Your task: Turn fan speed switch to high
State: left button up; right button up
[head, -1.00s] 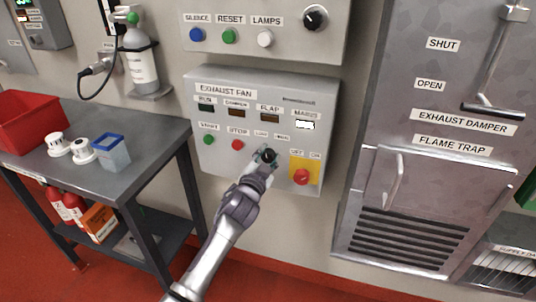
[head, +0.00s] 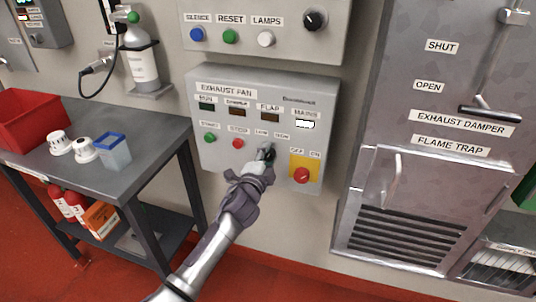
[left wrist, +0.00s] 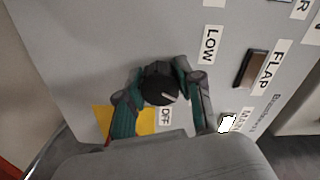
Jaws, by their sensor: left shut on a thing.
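The fan speed switch is a round black knob (left wrist: 160,84) with a white mark on its face, seen in the left wrist view. It sits on the grey exhaust fan panel (head: 215,165), below the LOW and HIGH labels. My left gripper (head: 267,155) is at the panel with its two fingers on opposite sides of the knob, shut on it. In the left wrist view the gripper (left wrist: 158,92) shows both green-and-grey fingers. The LOW label (left wrist: 209,45) is clear there; the HIGH label is hidden, so I cannot tell the setting for sure. My right gripper is not in view.
A red OFF/ON switch (head: 302,175) on a yellow plate is close to the right of my gripper. Green START (head: 209,137) and red STOP (head: 238,143) buttons lie to its left. A metal table (head: 150,135) stands left; the exhaust damper cabinet (head: 400,160) is at right.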

pick_arm(q)
jog(key=shift+f, duration=0.1)
dwell(0.3)
jog(key=o, duration=1.2)
jog(key=shift+c, duration=0.2)
jog(key=v, duration=1.2)
